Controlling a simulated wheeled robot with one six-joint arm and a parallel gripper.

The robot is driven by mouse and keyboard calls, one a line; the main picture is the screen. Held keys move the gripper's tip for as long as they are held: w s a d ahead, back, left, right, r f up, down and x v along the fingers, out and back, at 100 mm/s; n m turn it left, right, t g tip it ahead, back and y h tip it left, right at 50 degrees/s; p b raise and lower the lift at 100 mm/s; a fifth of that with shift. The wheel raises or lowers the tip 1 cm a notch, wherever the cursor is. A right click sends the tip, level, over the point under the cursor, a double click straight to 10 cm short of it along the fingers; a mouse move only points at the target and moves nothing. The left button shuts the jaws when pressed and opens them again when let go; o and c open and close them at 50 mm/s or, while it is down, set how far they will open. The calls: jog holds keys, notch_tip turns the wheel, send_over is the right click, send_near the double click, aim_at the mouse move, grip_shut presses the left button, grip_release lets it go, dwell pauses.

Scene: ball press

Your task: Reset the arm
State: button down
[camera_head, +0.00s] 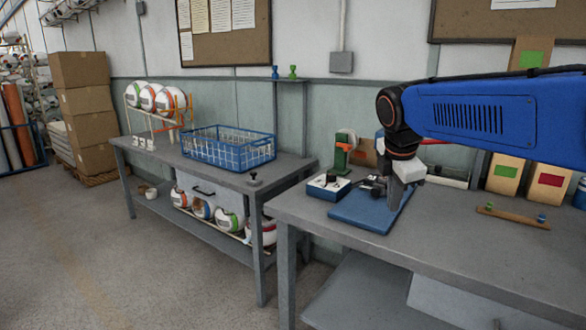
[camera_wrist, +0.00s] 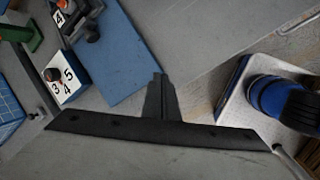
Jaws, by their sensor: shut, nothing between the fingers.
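My gripper (camera_head: 394,198) hangs at the end of my blue arm, over the right part of the blue mat (camera_head: 352,213) on the right table. In the wrist view its black fingers (camera_wrist: 158,77) are together with nothing between them. The wrist view also shows the blue mat (camera_wrist: 112,72) beyond the fingers. I cannot tell how far the fingertips are above it. No ball is at the gripper.
A small white-topped box (camera_head: 329,187), a dark device (camera_head: 374,184) and a green press-like stand (camera_head: 341,155) are near the mat. A blue wire basket (camera_head: 230,158) and balls (camera_head: 155,97) are on the left table. A wooden bar (camera_head: 512,216) lies right.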

jog(key=s+d+f+m, duration=0.1)
jog(key=s+f+m, duration=0.4)
jog(key=s, duration=0.3)
jog(key=s+d+f+m+y, duration=0.1)
jog(key=s+f+m, duration=0.4)
jog(key=s+m, duration=0.3)
jog(key=s+d+f+m+t, duration=0.1)
jog(key=s+f+m, duration=0.5)
jog(key=s, duration=0.3)
jog(key=shift+s+d+m+y, duration=0.15)
jog(key=shift+d+m+y, duration=0.1)
jog(key=shift+m+y, duration=0.15)
